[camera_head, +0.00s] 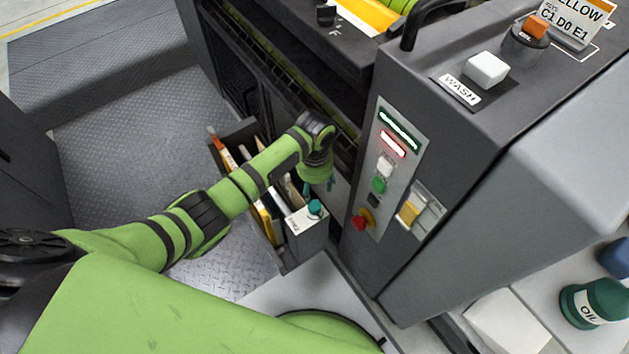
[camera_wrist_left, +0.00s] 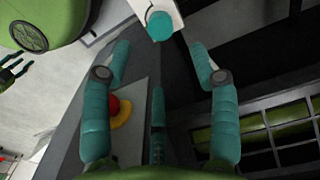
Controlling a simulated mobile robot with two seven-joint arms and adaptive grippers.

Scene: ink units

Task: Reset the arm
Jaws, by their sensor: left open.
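My left arm (camera_head: 235,190) reaches in from the left over an open drawer (camera_head: 310,243) beside the grey machine. Its gripper (camera_head: 318,187) points down near the drawer front, by the machine's side. In the left wrist view the left gripper (camera_wrist_left: 160,48) has its fingers spread, with nothing held. What may be my right gripper (camera_wrist_left: 14,72) shows small at the left edge of that view.
The machine's control panel (camera_head: 392,165) has a red knob (camera_head: 361,222) close to the left gripper. The drawer holds several upright items. Metal tread floor (camera_head: 120,150) lies open at left. A green oil container (camera_head: 597,302) stands at lower right.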

